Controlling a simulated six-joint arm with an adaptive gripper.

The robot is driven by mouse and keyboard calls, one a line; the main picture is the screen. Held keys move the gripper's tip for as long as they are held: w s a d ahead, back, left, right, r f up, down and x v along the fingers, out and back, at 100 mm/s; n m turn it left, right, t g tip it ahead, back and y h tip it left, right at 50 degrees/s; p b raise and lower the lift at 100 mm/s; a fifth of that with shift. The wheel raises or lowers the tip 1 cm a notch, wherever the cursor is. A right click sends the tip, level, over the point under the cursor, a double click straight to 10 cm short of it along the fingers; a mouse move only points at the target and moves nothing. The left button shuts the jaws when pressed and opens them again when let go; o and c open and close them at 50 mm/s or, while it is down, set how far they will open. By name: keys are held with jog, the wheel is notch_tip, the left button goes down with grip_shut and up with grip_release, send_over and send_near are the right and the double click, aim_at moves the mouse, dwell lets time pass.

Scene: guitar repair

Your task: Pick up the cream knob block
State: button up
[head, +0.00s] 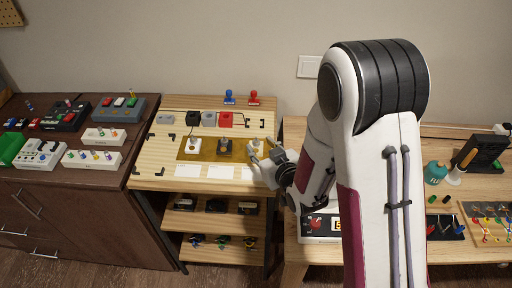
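A brown mat (211,155) on the light wooden table carries a row of small knob blocks. A pale cream or white block (196,147) with a yellowish knob is at its left, and a dark block (225,148) is in the middle. Another pale block (253,147) is at the right end, close to my gripper. At this size I cannot tell which pale block is the cream one. My gripper (262,155) is at the table's right side, its fingers apart and seemingly empty. Its far parts overlap the area beside the right block; whether they touch is unclear.
Behind the mat stand a black block (193,117), a red block (226,119), a blue knob piece (229,98) and a red one (253,98). White cards (188,171) lie in front. A dark cabinet (60,200) with pedals stands left, another wooden table (460,200) right.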

aim_at(256, 141)
jog(key=shift+x, duration=1.8)
jog(key=shift+r, duration=0.1)
grip_shut()
